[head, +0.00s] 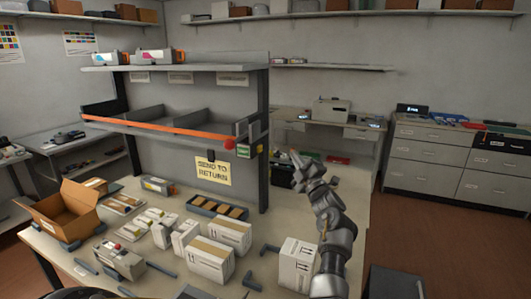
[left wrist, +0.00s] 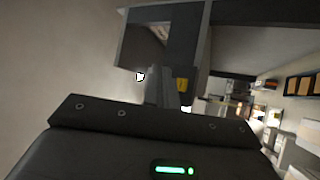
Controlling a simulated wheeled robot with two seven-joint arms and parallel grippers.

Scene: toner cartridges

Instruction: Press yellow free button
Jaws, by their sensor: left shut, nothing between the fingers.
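My left gripper (head: 298,158) is shut and empty in the head view, raised above the right end of the workbench. It points up and left, to the right of the shelf's end post. A small yellow piece (head: 259,148), which looks like the yellow button, sits on the right end of the shelf unit. A yellow patch (left wrist: 181,85) also shows in the left wrist view, just beside the fingertips. A gap shows between gripper and yellow piece in the head view; I cannot tell the depth. Any lettering on it is too small to read. My right gripper is not in view.
A red knob (head: 229,143) and a small pale box with green (head: 243,149) sit left of the yellow piece. An orange strip (head: 160,125) runs along the shelf front. A "SEND TO RETURN" sign (head: 212,172) hangs below. White cartons (head: 210,258) stand on the bench.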

